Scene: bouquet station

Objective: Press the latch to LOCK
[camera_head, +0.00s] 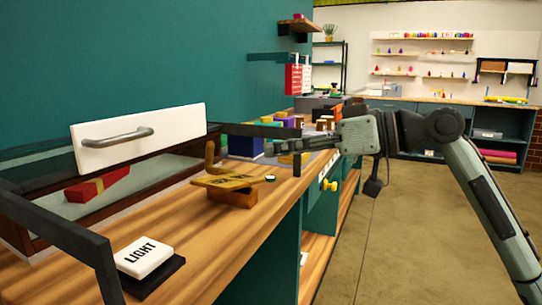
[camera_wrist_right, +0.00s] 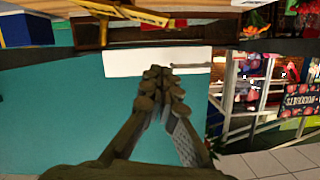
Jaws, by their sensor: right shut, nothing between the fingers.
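I can make out no latch with a readable LOCK mark. A small wooden box (camera_head: 232,198) with a tilted, lettered wooden lid (camera_head: 233,182) stands on the counter; its lettering is too small to read surely. A curved wooden piece (camera_head: 210,157) rises behind it. My right gripper (camera_head: 278,148) is shut and empty, pointing left above and beyond the box, apart from it. In the right wrist view its fingertips (camera_wrist_right: 162,82) are together, in front of a teal surface and a white panel (camera_wrist_right: 150,61). My left gripper is not in view.
A glass case with a white handled front (camera_head: 140,138) holds a red box (camera_head: 97,186). A LIGHT switch (camera_head: 145,257) sits near the front. A blue box (camera_head: 245,146) and other coloured items stand farther along the counter. Open floor (camera_head: 410,235) lies right.

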